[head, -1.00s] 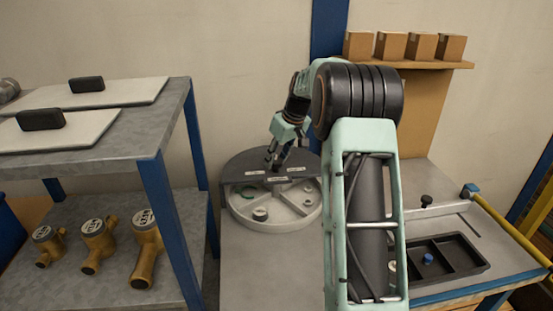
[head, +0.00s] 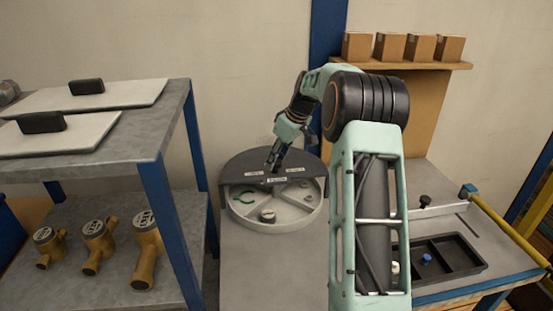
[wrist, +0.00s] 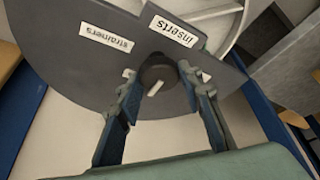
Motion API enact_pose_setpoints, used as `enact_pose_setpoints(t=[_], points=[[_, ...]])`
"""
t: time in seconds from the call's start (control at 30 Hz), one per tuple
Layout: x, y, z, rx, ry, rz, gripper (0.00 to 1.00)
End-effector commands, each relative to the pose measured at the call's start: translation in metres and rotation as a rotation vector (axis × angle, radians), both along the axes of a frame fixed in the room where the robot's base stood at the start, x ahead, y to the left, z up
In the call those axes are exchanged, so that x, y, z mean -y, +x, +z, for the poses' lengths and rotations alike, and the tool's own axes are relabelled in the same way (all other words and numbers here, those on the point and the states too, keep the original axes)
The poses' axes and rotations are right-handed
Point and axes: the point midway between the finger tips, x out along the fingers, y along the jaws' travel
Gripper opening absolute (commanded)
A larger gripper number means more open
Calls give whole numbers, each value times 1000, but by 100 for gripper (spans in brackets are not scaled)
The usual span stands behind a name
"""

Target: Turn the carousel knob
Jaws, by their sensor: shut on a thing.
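The carousel is a round, light grey tray (head: 240,213) with divided compartments, its rear half under a dark grey cover (head: 238,168) with white labels. In the wrist view the cover (wrist: 75,65) has labels "strainers" and "inserts". The round black carousel knob (wrist: 158,70) stands near the cover's straight edge. My gripper (head: 272,168) reaches down over it, hiding most of it in the head view. In the wrist view the fingers of my gripper (wrist: 160,78) are on either side of the knob and shut on it.
A shelf (head: 160,135) at left carries white boards and several brass meters (head: 97,240) below. A black tray (head: 470,268) with a blue part lies at right. Small boxes (head: 388,46) sit on a wall shelf.

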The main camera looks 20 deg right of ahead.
Motion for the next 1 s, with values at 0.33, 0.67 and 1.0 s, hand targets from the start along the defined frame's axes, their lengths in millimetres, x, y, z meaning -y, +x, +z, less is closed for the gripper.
enact_pose_setpoints(t=[0.33,0.67,1.0], points=[[0,0,0,-1,0,-1,51],[6,-8,24,2,-1,-2,51],[21,-30,88,1,-2,-2,51]])
